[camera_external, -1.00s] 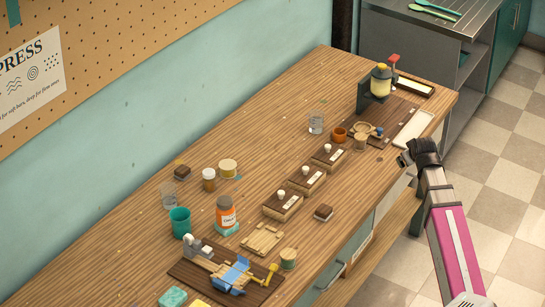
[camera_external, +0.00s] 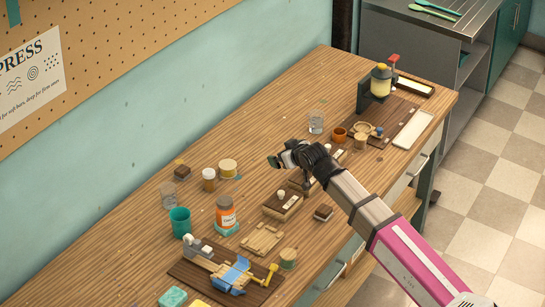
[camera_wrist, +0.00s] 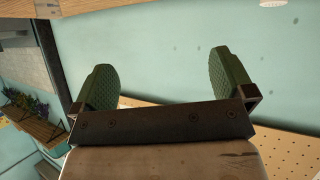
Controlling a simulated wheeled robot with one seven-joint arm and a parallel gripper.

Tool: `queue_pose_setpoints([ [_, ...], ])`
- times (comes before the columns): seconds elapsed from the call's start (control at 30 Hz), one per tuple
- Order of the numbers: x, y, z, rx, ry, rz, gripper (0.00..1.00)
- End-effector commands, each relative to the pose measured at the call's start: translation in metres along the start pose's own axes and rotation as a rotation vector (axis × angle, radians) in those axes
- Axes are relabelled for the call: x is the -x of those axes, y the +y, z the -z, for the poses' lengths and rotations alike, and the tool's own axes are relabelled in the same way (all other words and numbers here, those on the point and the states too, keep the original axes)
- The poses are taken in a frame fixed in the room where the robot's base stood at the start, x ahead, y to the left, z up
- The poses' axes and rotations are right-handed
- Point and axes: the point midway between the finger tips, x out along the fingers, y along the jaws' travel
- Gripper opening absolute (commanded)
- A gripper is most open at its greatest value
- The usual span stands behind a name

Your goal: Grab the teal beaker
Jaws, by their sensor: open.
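The teal beaker (camera_external: 180,222) stands upright on the wooden workbench (camera_external: 165,262), at its left part near the wall. My gripper (camera_external: 275,161) is above the middle of the bench, up and to the right of the beaker and well apart from it. In the wrist view my gripper (camera_wrist: 160,78) shows two green pads spread wide with nothing between them. The beaker is not in the wrist view, which shows mostly teal wall.
A wooden board with a blue fixture (camera_external: 233,273) lies in front. Wooden boxes (camera_external: 283,205) stand under my arm. A press (camera_external: 375,88) is at the far end.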

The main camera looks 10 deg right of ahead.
Motion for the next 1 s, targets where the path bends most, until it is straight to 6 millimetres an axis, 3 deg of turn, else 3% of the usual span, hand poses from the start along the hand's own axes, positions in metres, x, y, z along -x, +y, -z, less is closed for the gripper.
queue_pose_setpoints([
  [0.03, 0.001, -0.027, 0.010, 0.001, 0.018, 0.026, 1.00],
  [0.3, 0.019, -0.156, 0.046, -0.020, 0.098, 0.155, 1.00],
  [0.57, 0.048, -0.262, 0.068, -0.043, 0.155, 0.271, 1.00],
  [0.63, 0.053, -0.290, 0.062, -0.050, 0.152, 0.306, 1.00],
  [0.7, 0.054, -0.318, 0.043, -0.058, 0.126, 0.348, 1.00],
  [0.8, 0.054, -0.341, 0.014, -0.050, 0.099, 0.383, 1.00],
  [1.0, 0.056, -0.346, -0.018, 0.025, 0.106, 0.377, 1.00],
])
